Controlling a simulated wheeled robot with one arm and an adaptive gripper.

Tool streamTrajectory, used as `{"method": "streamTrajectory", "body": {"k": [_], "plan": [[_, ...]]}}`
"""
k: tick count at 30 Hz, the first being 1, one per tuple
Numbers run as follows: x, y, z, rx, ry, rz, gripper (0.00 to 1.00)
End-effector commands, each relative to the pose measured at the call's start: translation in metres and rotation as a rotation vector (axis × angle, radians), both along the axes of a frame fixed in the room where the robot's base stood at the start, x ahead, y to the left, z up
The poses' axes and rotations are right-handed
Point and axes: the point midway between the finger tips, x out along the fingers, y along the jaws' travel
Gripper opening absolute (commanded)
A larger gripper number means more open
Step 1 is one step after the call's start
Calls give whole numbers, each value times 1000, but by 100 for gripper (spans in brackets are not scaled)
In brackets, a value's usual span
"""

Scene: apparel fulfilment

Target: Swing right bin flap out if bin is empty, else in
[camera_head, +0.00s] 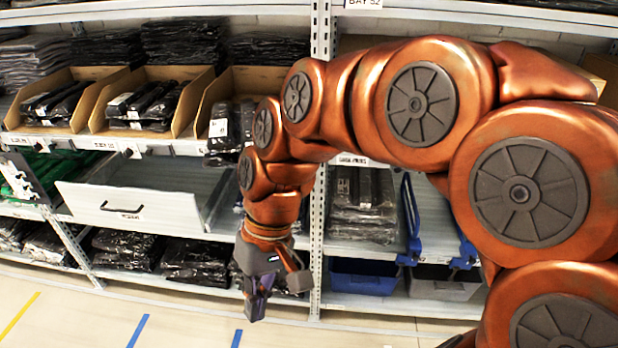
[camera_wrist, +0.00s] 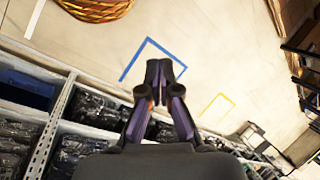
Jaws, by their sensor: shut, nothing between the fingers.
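My gripper (camera_head: 256,308) is shut and empty and points down in front of the lower shelves in the head view. Its closed fingertips (camera_wrist: 159,68) also show in the wrist view, over the bare floor. A blue bin (camera_head: 362,279) and a grey bin (camera_head: 443,286) stand on the lower shelf to the right of it. Their insides cannot be made out clearly. Blue strap-like parts (camera_head: 410,220) hang above them, and I cannot tell if they are flaps. The gripper touches none of these. My arm hides part of the right side of the shelves.
A white drawer (camera_head: 130,207) stands pulled out on the middle shelf, left of my gripper. Cardboard bins (camera_head: 150,98) above it hold dark packaged garments. A metal upright (camera_head: 317,230) stands close right of the gripper. A wicker basket (camera_wrist: 97,8) rests on the otherwise open floor.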

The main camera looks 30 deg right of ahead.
Motion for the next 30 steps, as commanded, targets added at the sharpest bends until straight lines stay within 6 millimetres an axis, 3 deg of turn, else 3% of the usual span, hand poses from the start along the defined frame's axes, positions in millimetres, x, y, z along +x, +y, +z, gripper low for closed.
{"method": "streamTrajectory", "body": {"k": [4, 8, 14, 17, 21, 23, 27, 30], "plan": [[48, 8, 9, 182, -11, -40, 0], [90, 3, 21, 340, -32, -87, 0], [155, -35, 33, 571, -88, -192, 0], [183, -67, 35, 678, -125, -256, 0], [218, -127, 31, 811, -202, -366, 0], [229, -156, 25, 864, -235, -415, 0], [245, -232, 5, 958, -329, -543, 0], [246, -286, -12, 1006, -398, -631, 0]]}}
